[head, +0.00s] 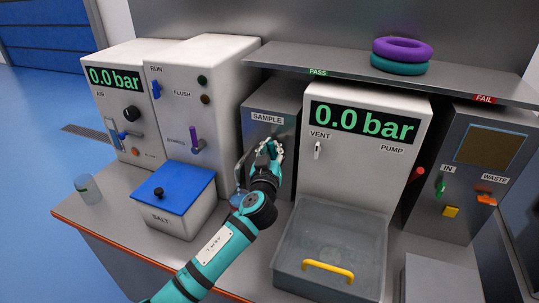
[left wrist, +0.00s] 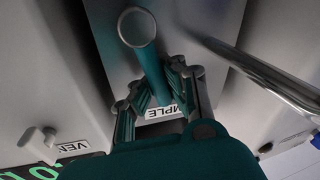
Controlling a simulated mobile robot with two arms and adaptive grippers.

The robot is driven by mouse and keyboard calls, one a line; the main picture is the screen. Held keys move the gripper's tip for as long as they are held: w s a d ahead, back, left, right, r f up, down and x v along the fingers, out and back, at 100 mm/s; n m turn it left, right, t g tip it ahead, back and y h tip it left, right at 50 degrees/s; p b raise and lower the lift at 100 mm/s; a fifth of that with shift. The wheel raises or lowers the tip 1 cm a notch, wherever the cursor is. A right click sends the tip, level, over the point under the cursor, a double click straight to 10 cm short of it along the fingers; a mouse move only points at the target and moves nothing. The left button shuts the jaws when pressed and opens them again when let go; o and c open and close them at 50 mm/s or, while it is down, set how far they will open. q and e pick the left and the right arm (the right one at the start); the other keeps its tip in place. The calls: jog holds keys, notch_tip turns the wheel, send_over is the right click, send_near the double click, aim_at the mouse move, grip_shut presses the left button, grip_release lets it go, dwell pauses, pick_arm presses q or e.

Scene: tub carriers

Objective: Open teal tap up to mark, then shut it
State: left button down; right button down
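The teal tap is on the grey SAMPLE box (head: 287,101) at the back middle. Its teal lever (left wrist: 150,62) with a round hollow end shows large in the left wrist view. My left gripper (head: 268,150) is at the tap, its fingers on both sides of the lever and seemingly touching it. In the left wrist view the gripper (left wrist: 158,88) looks closed around the lever. A shiny metal pipe (left wrist: 265,78) runs beside it. The area below the tap is mostly hidden by my arm. My right gripper is not in view.
A clear cup (head: 89,191) with a teal mark stands at the left counter edge. A blue-lidded SALT box (head: 180,217) and a grey tub (head: 330,240) with a yellow handle flank my arm. A shelf (head: 330,72) with two rings (head: 402,50) overhangs the boxes.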

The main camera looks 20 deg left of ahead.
pick_arm(q)
jog(key=shift+s+d+f+m+b, duration=0.1)
jog(key=shift+d+f+m+b, duration=0.1)
jog(key=shift+d+m+b, duration=0.45)
jog(key=shift+d+f+m+b, duration=0.2)
jog(key=shift+m+b, duration=0.2)
jog(key=shift+m, duration=0.55)
jog(key=c, duration=2)
grip_release()
jog(key=o, duration=0.7)
jog(key=shift+s+r, duration=0.25)
jog(key=shift+r, duration=0.15)
jog(key=shift+w+a, duration=0.1)
jog(key=s, duration=0.4)
jog(key=s+d+f, duration=0.1)
jog(key=s, duration=0.3)
jog(key=s+d, duration=0.1)
jog(key=s, duration=0.2)
jog(key=shift+s+f, duration=0.2)
jog(key=shift+s, duration=0.2)
jog(key=shift+f, duration=0.1)
